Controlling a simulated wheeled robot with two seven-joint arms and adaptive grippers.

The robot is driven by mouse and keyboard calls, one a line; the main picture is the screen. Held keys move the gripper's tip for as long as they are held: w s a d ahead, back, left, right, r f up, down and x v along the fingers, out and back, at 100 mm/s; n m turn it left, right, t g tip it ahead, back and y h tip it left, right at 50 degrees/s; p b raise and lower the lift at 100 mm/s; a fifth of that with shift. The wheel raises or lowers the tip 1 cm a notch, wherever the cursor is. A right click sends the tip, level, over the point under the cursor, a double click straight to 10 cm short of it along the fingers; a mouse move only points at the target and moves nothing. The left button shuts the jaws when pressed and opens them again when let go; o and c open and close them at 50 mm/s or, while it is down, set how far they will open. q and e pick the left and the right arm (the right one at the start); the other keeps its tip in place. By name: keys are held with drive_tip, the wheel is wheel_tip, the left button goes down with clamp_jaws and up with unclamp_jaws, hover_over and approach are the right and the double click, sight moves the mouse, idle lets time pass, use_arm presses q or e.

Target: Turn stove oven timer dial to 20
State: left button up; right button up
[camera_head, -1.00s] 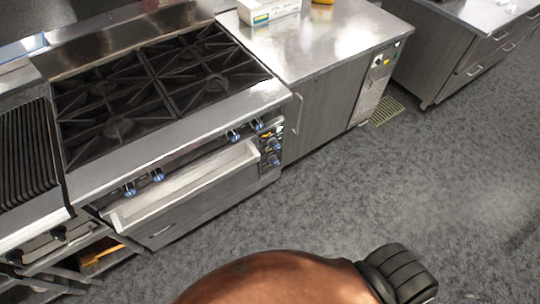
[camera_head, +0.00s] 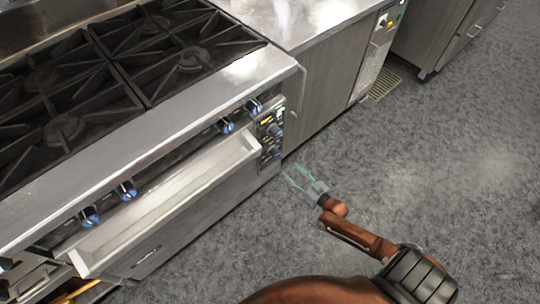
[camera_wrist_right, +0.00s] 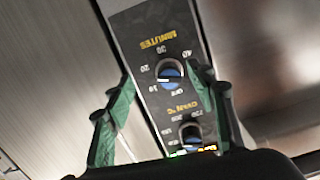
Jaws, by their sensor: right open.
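The oven timer dial (camera_wrist_right: 170,71) is a blue and black knob on the black control panel. The label MINUTES and its numbers look upside down in the right wrist view. A pale mark shows on the knob's left side; its exact setting is hard to read. In the head view the timer dial (camera_head: 272,152) is the lower panel knob. My right gripper (camera_head: 292,172) is open and empty, in front of the panel, its fingers pointing toward it. In the wrist view my right gripper (camera_wrist_right: 163,77) has its green fingers either side of the timer dial, apparently not touching it. My left gripper is out of view.
The oven temperature dial (camera_wrist_right: 190,134) sits beside the timer dial. Several burner knobs (camera_head: 227,125) line the stove front. A long pale ledge (camera_head: 165,205) juts out below them. The steel counter (camera_head: 290,18) stands right of the stove. The grey floor (camera_head: 440,150) is clear.

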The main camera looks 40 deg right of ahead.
sight(279, 156)
drive_tip(key=shift+t, duration=0.6)
drive_tip(key=w+r, duration=0.1)
drive_tip(key=w+r+b, duration=0.1)
drive_tip(key=w, duration=0.1)
drive_tip(key=w+r, duration=0.1)
drive_tip(key=shift+w+a+b, duration=0.35)
drive_tip(key=w, duration=0.2)
drive_tip(key=w+b, duration=0.1)
drive_tip(key=w, duration=0.1)
drive_tip(key=shift+w+a+f+b, duration=0.15)
drive_tip(key=shift+w+b, duration=0.15)
drive_tip(key=shift+w, duration=0.5)
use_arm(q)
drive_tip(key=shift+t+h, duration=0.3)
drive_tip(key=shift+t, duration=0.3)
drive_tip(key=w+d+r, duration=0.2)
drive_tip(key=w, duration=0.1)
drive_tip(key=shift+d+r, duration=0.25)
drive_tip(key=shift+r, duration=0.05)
use_arm(e)
drive_tip(key=c, duration=1.2)
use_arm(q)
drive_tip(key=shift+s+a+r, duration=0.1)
use_arm(e)
drive_tip(key=shift+o, duration=0.2)
drive_tip(key=shift+m, duration=1)
